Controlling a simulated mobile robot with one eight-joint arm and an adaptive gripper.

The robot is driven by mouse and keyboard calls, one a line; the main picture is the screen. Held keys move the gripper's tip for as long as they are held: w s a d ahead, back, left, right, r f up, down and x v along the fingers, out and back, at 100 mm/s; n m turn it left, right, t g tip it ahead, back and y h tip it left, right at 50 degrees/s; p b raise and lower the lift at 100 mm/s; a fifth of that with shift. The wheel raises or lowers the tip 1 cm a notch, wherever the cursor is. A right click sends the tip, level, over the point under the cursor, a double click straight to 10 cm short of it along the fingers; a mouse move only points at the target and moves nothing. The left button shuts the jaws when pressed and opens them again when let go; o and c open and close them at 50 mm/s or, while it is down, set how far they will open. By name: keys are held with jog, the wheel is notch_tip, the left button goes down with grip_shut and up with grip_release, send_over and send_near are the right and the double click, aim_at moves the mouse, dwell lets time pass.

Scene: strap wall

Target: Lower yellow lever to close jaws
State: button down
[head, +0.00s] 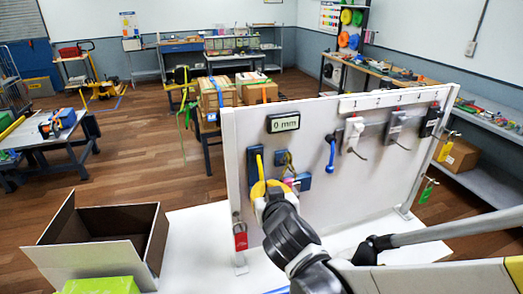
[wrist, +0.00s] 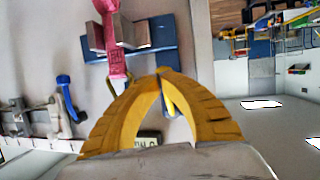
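The yellow lever (head: 259,163) stands upright on a blue mount at the left of the white panel in the head view. In the wrist view a blue and yellow part (wrist: 171,101) shows between and behind my fingers; I cannot tell how much of it is the lever. My gripper (head: 268,187) is in front of the panel at the lever's lower end. In the wrist view its yellow fingers (wrist: 160,73) meet at the tips, with nothing clearly held. The metal jaws (wrist: 116,34) sit on a blue block, with a pink strap (wrist: 116,66) hanging at them.
A display (head: 284,123) above the lever reads 0 mm. A blue handle (head: 330,153) and several switch-like fittings (head: 354,132) are to the right on the panel. A red padlock (head: 240,236) hangs at the left edge. An open box (head: 100,231) stands at the left.

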jog(key=shift+w+a+f+t+b, duration=0.15)
jog(key=shift+w+f+b, duration=0.4)
jog(key=shift+b, duration=0.3)
jog(key=shift+w+a+f+t+b, duration=0.1)
jog(key=shift+w+f+t+b, duration=0.05)
jog(key=shift+w+f+b, duration=0.55)
jog(key=shift+s+r, duration=0.15)
